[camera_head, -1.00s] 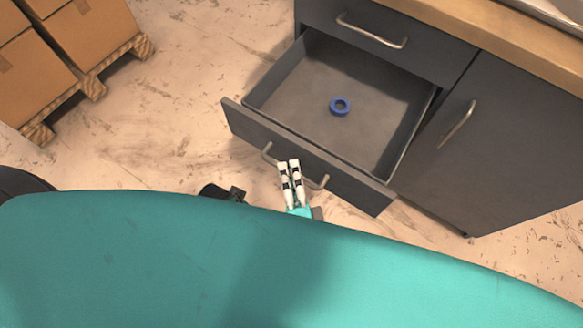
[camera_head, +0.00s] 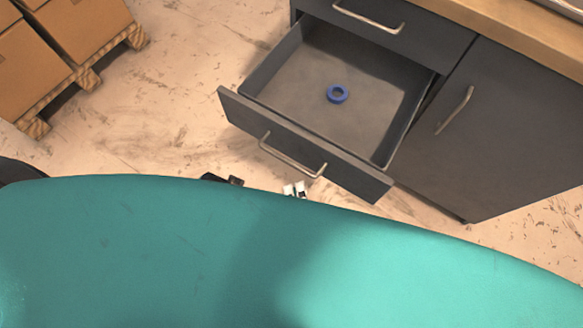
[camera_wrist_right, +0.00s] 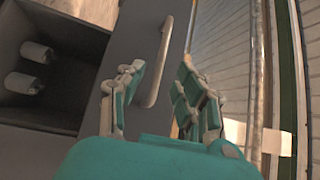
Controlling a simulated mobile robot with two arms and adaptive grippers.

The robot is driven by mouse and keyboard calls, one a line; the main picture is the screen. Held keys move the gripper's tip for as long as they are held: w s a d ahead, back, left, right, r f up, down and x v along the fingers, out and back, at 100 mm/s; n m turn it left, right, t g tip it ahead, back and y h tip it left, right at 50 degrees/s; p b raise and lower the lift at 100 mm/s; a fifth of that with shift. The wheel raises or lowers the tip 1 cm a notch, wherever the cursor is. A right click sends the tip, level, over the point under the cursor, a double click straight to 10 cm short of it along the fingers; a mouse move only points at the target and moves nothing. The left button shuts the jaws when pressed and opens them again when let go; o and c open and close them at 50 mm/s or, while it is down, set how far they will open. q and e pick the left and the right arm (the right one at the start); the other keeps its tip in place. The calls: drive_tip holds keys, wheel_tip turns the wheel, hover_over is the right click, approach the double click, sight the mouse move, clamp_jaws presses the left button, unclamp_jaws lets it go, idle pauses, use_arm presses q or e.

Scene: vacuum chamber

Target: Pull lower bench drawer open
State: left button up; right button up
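The dark grey lower bench drawer (camera_head: 240,108) stands well open in the head view, below a closed drawer. Its metal bar handle (camera_head: 292,160) is on the front panel. My right gripper (camera_head: 294,188) shows only its pale fingertips past my teal body, just in front of the handle and apart from it. In the right wrist view my right gripper (camera_wrist_right: 160,95) has its fingers spread with a gap between them. A bar handle (camera_wrist_right: 158,65) on a dark panel lies beyond the fingers. My left gripper does not show.
Boxes on a pallet (camera_head: 85,35) stand at upper left. Two pale cylinders (camera_wrist_right: 24,83) lie in a dark compartment in the wrist view.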

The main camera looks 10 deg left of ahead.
drive_tip(key=v, duration=0.4)
drive_tip(key=shift+s+d, duration=0.1)
idle(0.5)
